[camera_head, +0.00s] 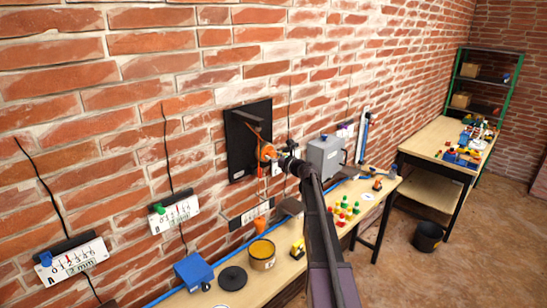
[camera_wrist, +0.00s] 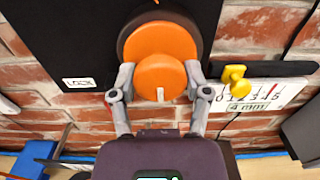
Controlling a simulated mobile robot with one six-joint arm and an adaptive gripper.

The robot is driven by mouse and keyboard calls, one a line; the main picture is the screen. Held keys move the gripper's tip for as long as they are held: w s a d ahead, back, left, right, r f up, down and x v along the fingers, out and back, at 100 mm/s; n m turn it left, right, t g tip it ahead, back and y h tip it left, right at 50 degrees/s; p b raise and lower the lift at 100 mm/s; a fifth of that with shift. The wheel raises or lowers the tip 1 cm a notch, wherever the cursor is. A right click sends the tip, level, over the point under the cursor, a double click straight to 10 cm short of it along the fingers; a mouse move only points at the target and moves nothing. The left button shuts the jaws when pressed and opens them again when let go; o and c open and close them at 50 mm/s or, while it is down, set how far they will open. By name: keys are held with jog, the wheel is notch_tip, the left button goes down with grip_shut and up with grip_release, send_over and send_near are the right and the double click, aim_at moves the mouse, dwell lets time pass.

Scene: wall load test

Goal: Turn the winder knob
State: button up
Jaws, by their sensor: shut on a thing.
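The orange winder knob (camera_wrist: 160,72) is a round disc with a small white mark at its lower edge. It sits in front of a larger orange disc with a dark rim. In the head view the knob (camera_head: 266,152) stands out from a black panel (camera_head: 240,135) on the brick wall. My gripper (camera_wrist: 160,80) is shut on the knob, one grey finger on its left side and one on its right. In the head view my gripper (camera_head: 280,160) is small and partly hidden by my arm. A white label reading LOCK (camera_wrist: 79,84) is on the panel.
A scale plate marked 4 mm (camera_wrist: 262,96) with a yellow pointer (camera_wrist: 234,78) is close right of my gripper. A grey box (camera_head: 325,155) is on the wall nearby. Below, a bench holds a blue box (camera_head: 193,270), a tin (camera_head: 262,256) and several small coloured pieces.

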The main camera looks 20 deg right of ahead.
jog(key=m, duration=0.4)
jog(key=shift+m, duration=0.3)
jog(key=m, duration=0.3)
jog(key=shift+m, duration=0.4)
jog(key=m, duration=0.4)
jog(key=shift+m, duration=2.1)
jog(key=o, duration=1.2)
jog(key=shift+c, duration=0.2)
